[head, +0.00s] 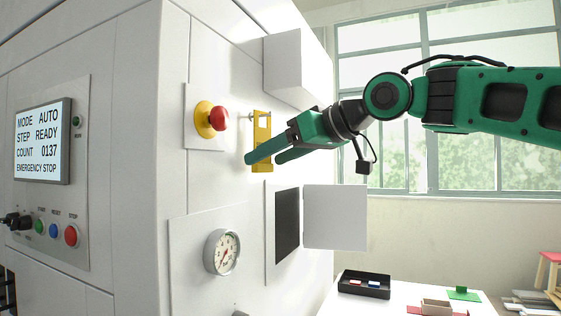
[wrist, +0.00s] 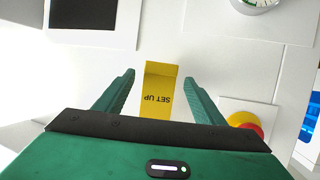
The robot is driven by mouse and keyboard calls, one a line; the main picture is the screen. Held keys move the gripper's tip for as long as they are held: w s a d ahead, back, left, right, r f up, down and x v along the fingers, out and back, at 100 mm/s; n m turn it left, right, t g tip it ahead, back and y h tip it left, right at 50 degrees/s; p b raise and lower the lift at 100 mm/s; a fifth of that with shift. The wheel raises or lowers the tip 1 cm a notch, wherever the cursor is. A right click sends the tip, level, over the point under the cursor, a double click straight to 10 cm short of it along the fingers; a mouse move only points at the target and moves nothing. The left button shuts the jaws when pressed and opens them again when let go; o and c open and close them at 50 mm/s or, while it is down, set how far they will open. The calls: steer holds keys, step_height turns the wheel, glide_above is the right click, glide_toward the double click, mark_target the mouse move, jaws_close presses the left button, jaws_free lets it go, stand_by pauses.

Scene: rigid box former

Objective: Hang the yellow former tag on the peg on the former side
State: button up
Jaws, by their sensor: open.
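The yellow former tag (head: 262,130) is upright against the white former side, below the red stop button's height at its lower end. The metal peg (head: 250,116) meets the tag's upper part, and the tag appears to hang on it. My gripper (head: 262,159) is open at the tag's lower half, with one finger crossing in front of it. In the wrist view the tag (wrist: 160,92) shows "SET UP" upside down between my two fingers (wrist: 160,78), with a gap on each side. The tag's top is hidden there by my gripper body.
A red emergency button on a yellow base (head: 211,119) sits just left of the peg. A white box (head: 297,65) juts out above right. A gauge (head: 222,251) and an open hatch door (head: 335,217) are below. A black tray (head: 364,284) stands on the table.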

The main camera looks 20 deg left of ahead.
steer(key=v, duration=1.1)
steer(key=w+d+f+m+t+h, duration=0.35)
steer(key=w+d+f+m, duration=0.35)
steer(key=d+f, duration=0.55)
steer(key=d+f+m+h, duration=0.25)
steer(key=d+f, duration=0.35)
steer(key=d, duration=0.4)
steer(key=d+f+m+h, duration=0.25)
steer(key=d+f, duration=0.35)
steer(key=d, duration=0.3)
steer(key=s+d+f+m+g+h, duration=0.45)
steer(key=s+d+f, duration=0.85)
steer(key=d+f, duration=0.35)
steer(key=s+d+f+m+g, duration=0.2)
steer(key=s+f, duration=0.2)
steer(key=s, duration=0.4)
steer(key=s+d+f+m+g, duration=0.1)
steer(key=s+d+f+m, duration=0.1)
steer(key=s+f, duration=0.3)
steer(key=s+d, duration=0.1)
steer(key=s, duration=0.3)
steer(key=shift+s+d+f+g, duration=0.25)
steer(key=shift+s+f+g, duration=0.05)
steer(key=shift+g, duration=0.1)
